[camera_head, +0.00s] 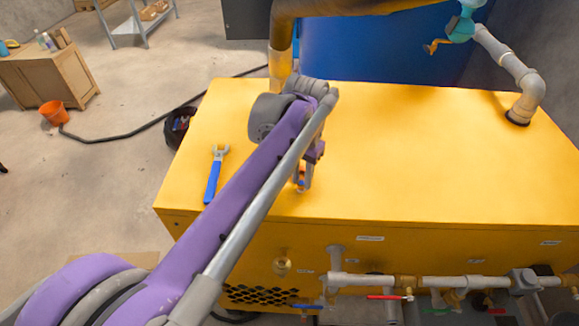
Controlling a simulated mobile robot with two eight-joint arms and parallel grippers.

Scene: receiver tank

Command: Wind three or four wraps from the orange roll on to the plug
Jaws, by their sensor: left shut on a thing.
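My left gripper (304,184) points down over the front part of the yellow cabinet top (420,160). It is shut on a small orange thing (301,179), which looks like the orange roll. The fingers hide most of it, and it is too small to see in detail. I cannot make out the plug for certain. A round brass fitting (282,266) sits on the cabinet's front face, below and left of the gripper. My right gripper is not in view.
A blue-handled wrench (214,174) lies on the cabinet top at the left. Pipes and valves with a red handle (389,297) run along the front. A blue tank (370,50) stands behind. An orange bucket (54,112) is on the floor.

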